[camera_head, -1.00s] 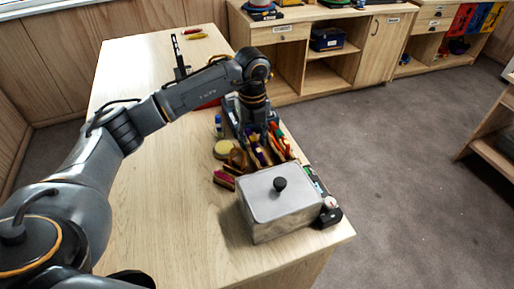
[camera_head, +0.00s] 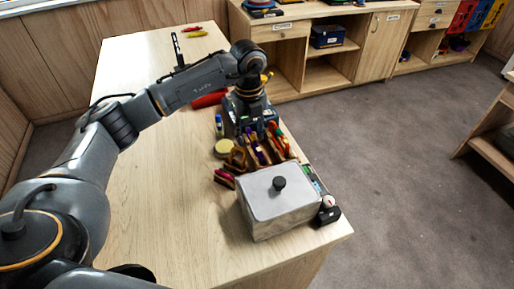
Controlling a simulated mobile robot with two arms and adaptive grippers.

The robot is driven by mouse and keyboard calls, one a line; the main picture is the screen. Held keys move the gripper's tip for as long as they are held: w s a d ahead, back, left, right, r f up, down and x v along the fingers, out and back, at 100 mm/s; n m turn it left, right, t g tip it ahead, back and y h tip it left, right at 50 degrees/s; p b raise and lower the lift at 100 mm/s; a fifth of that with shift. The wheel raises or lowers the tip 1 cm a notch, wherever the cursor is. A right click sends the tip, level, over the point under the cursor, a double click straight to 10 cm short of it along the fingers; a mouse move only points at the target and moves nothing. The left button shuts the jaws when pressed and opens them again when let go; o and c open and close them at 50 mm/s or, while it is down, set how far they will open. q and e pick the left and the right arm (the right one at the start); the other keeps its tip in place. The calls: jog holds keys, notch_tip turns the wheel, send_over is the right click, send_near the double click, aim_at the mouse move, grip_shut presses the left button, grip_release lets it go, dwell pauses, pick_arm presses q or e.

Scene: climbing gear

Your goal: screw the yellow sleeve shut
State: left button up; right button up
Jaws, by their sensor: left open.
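I cannot make out the yellow sleeve for certain. A small yellow piece (camera_head: 268,76) shows just beside my left wrist, partly hidden by it. My left arm reaches across the table, and my left gripper (camera_head: 257,132) points down over the crowded right edge. It is open, but its fingertips are small and blend with the coloured gear in a wooden rack (camera_head: 262,152) just below. I cannot tell whether it touches anything. A red and a yellow slim item (camera_head: 197,34) lie at the table's far end. My right gripper is not in view.
A metal box with a black knob (camera_head: 280,205) stands at the table's near right corner. A round yellowish disc (camera_head: 224,148), a blue-capped bottle (camera_head: 219,124) and a red item (camera_head: 209,98) lie near the gripper. The table's (camera_head: 165,215) left and middle are clear.

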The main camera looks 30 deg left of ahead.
aim_at(254, 137)
pick_arm(q)
jog(key=shift+s+a, duration=0.15)
jog(key=shift+s, duration=0.05)
jog(key=shift+f, duration=0.2)
jog(key=shift+f+b, duration=1)
jog(key=shift+f, duration=0.25)
jog(key=shift+w, duration=0.1)
jog(key=shift+w+d, duration=0.5)
